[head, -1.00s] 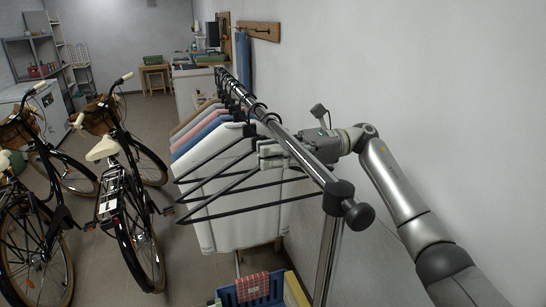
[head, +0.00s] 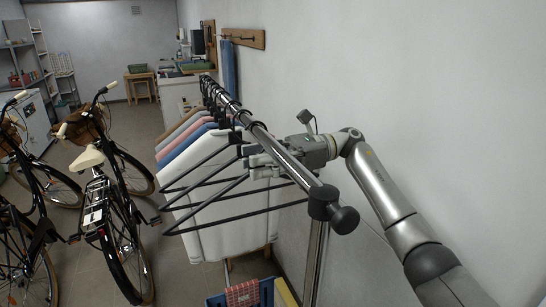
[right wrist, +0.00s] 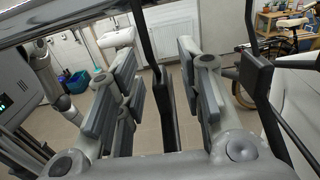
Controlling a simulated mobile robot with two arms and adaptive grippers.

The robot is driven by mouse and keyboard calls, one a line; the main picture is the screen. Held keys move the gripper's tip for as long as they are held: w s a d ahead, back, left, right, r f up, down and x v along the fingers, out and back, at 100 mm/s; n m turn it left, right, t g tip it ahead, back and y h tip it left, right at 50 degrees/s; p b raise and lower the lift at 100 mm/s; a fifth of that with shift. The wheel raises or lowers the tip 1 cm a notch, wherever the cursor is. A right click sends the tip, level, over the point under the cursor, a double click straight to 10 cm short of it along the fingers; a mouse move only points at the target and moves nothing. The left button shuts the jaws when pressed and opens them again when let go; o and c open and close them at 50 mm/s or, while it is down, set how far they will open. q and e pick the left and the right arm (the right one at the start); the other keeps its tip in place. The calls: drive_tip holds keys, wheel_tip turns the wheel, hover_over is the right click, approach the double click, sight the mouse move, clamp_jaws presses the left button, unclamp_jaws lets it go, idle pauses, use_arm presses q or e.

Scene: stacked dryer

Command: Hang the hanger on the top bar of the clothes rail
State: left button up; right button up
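My right gripper (head: 258,163) reaches under the bar from the right, at the upper part of the hangers. In the right wrist view, my right gripper (right wrist: 162,95) has its fingers apart, with a black hanger part (right wrist: 165,85) between them and gaps on both sides. My left gripper is not in view.
White, blue, pink and brown garments (head: 212,205) hang farther along the rail. Bicycles (head: 110,215) stand at the left. The wall is close on the right, behind my right arm.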

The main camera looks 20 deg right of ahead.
drive_tip(key=d, duration=1.1)
drive_tip(key=shift+w+d, duration=0.15)
drive_tip(key=shift+d, duration=0.2)
